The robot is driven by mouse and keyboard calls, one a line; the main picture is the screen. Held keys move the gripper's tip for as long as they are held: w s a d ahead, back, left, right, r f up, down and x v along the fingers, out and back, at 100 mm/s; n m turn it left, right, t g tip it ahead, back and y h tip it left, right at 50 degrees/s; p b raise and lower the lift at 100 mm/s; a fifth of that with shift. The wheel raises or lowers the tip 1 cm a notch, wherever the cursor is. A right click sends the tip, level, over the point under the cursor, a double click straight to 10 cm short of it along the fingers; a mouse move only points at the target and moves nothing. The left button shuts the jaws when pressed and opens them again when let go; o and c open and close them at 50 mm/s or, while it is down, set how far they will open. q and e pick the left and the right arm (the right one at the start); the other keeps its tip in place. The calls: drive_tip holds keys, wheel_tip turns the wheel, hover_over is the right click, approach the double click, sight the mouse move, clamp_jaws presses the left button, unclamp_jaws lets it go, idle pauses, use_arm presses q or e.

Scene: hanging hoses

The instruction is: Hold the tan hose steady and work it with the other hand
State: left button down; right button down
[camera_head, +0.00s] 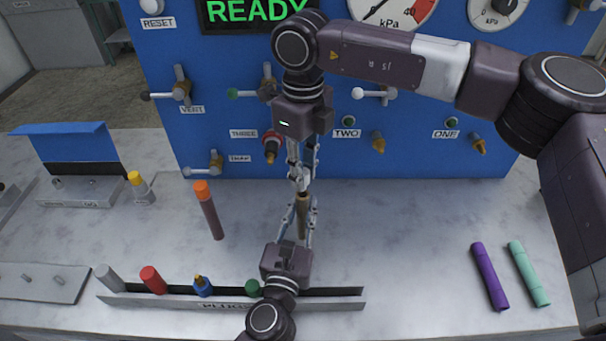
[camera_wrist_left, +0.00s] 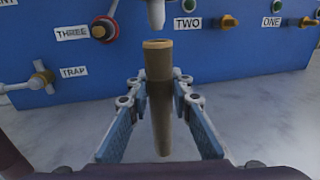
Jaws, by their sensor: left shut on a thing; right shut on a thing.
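The tan hose (camera_head: 303,216) stands upright near the middle, in front of the blue panel. My left gripper (camera_head: 302,212) is shut on it from the front. The left wrist view shows the hose (camera_wrist_left: 159,95) between the two fingers, its rimmed upper end free. My right gripper (camera_head: 299,182) reaches down from above and is shut on a small pale grey part. In the left wrist view this pale grey part (camera_wrist_left: 156,14) is directly above the hose end, narrows downward, and a small gap separates them. Its full shape is hidden.
A brown hose with an orange end (camera_head: 208,210) is left of the grippers. Purple (camera_head: 490,277) and teal (camera_head: 528,274) hoses lie at the right. A plug rack (camera_head: 180,302) is in front. Valves and ports, including a red one (camera_head: 271,140), stick out from the panel (camera_head: 400,165).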

drive_tip(key=shift+r, duration=1.2)
drive_tip(key=shift+r, duration=0.15)
drive_tip(key=shift+r, duration=1.35)
use_arm(q)
drive_tip(key=c, duration=1.7)
unclamp_jaws()
drive_tip(key=shift+o, duration=0.2)
